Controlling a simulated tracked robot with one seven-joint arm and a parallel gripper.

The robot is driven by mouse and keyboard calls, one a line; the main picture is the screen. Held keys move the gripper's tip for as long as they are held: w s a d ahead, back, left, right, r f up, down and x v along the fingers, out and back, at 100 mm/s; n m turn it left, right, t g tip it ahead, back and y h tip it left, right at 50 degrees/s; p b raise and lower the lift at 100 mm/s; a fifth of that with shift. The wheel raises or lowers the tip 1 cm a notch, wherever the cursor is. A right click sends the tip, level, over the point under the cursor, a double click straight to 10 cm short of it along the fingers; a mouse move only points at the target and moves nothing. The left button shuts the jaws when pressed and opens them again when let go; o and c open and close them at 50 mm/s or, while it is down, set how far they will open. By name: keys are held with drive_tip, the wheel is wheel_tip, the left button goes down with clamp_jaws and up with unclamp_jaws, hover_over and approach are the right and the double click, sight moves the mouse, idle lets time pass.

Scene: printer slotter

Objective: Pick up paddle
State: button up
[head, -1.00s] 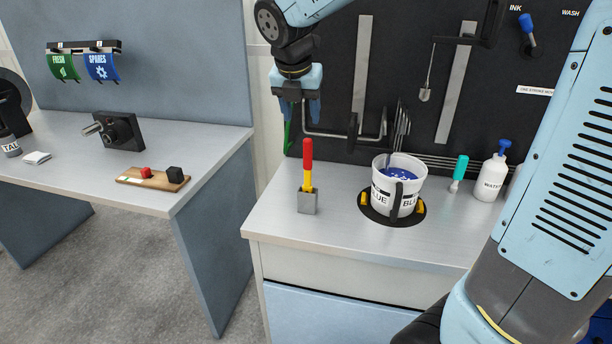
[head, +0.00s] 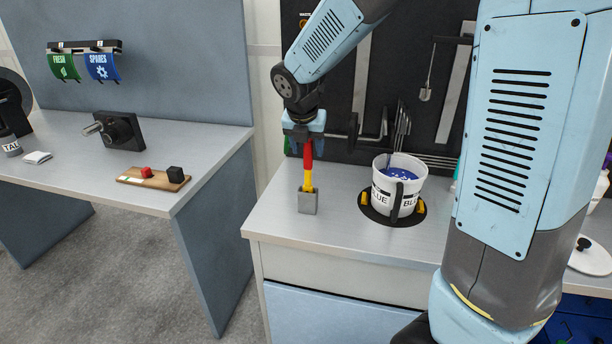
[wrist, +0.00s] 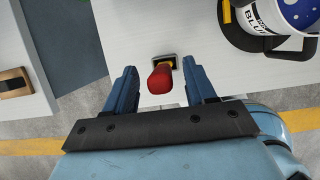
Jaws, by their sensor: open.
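The paddle (head: 307,165) has a red upper handle and a yellow lower part. It stands upright in a small grey holder (head: 308,203) near the front left of the bench. My gripper (head: 305,143) is over the top of the paddle, fingers pointing down. In the wrist view, the red handle end (wrist: 161,78) shows between the two blue fingers of my gripper (wrist: 160,80), with gaps on both sides. The gripper is open. The paddle's lower end is hidden inside the holder.
A white bucket of blue ink (head: 400,185) stands to the right of the holder in a dark round seat. A black tool board (head: 340,90) with hanging tools rises behind. A lower side table (head: 90,165) stands to the left across a gap.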

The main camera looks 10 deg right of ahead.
drive_tip(key=shift+w+f, duration=0.2)
drive_tip(key=shift+f, duration=0.35)
drive_tip(key=shift+c, duration=0.4)
clamp_jaws()
